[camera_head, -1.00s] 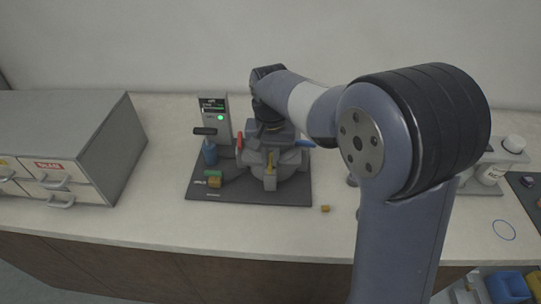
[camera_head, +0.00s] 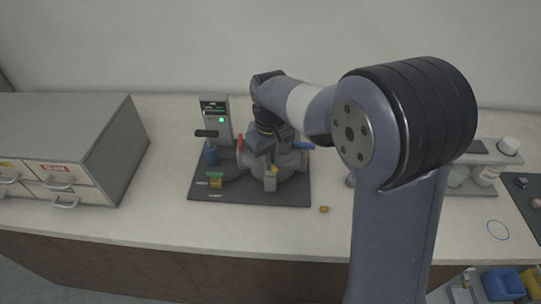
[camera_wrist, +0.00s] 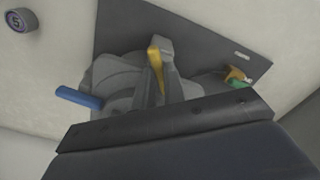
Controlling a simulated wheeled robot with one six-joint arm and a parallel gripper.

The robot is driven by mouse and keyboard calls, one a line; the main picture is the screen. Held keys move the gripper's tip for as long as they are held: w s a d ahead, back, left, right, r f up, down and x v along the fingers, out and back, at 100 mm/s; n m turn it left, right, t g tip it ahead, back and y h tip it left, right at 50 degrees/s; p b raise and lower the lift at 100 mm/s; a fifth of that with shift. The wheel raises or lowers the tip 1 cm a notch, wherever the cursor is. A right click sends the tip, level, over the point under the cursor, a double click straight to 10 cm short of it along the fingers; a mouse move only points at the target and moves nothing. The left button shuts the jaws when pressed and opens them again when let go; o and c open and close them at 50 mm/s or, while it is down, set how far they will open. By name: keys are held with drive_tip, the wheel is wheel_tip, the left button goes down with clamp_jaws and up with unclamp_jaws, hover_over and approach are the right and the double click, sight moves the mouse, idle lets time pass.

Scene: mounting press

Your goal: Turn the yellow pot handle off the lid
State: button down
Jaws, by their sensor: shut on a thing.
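The grey mounting press pot (camera_head: 292,164) stands on a dark base plate (camera_head: 240,196). The yellow pot handle (camera_head: 273,169) shows at its front, beside a grey block; in the wrist view the yellow handle (camera_wrist: 154,60) stands between grey uprights. A blue handle (camera_head: 303,145) is on the right and a red handle (camera_head: 240,145) on the left; the blue one also shows in the wrist view (camera_wrist: 78,97). My gripper (camera_head: 268,160) is over the pot, tilted, and shut on the yellow handle. Its fingertips and the lid are largely hidden.
A control box (camera_head: 215,120) with a green light stands behind left. A blue bottle-like part (camera_head: 211,156) with a black top and small green and yellow blocks (camera_head: 215,182) are left of the pot. A loose cube (camera_head: 324,209) lies on the bench. A drawer cabinet (camera_head: 70,150) stands left.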

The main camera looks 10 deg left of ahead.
drive_tip(key=n+p, duration=0.1)
drive_tip(key=n, duration=0.4)
drive_tip(key=shift+r+n, duration=0.1)
drive_tip(key=shift+n, duration=0.2)
drive_tip(key=shift+n+p, duration=0.3)
drive_tip(key=shift+n, duration=2)
drive_tip(key=c, duration=1.5)
unclamp_jaws()
wheel_tip(320, 180, up, 11)
drive_tip(key=shift+f, duration=0.15)
drive_tip(key=shift+f, duration=0.15)
